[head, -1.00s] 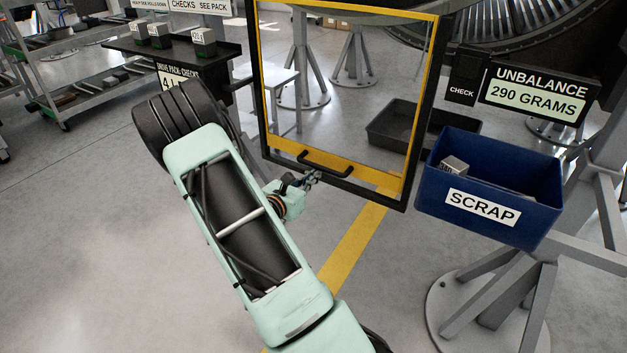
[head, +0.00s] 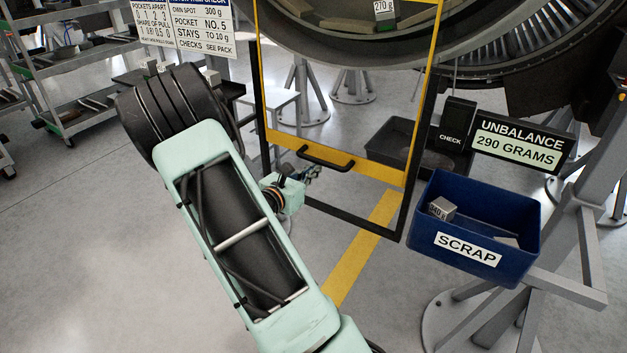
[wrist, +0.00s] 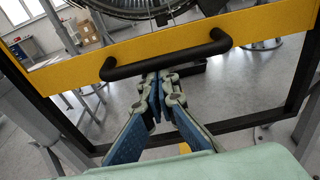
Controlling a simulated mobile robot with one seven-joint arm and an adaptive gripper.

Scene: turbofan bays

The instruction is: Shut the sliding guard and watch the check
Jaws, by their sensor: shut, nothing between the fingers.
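The sliding guard (head: 372,172) is a clear panel with yellow edges, riding in a black frame (head: 345,222). Its yellow bottom bar stands above the frame's bottom rail, with an open gap between. A black handle (head: 325,157) is on that bar; it crosses the wrist view (wrist: 165,57). My gripper (head: 314,172) is shut and empty, just below the handle. In the wrist view its fingertips (wrist: 158,78) meet right under the handle; I cannot tell whether they touch it. The check display (head: 516,144) reads "UNBALANCE 290 GRAMS", beside a black post marked CHECK (head: 455,125).
A blue SCRAP bin (head: 480,215) with grey blocks stands at the right on a grey stand. A dark tray (head: 390,145) lies behind the guard. The fan ring (head: 350,50) with a 270 g block is above. Floor at the lower left is clear.

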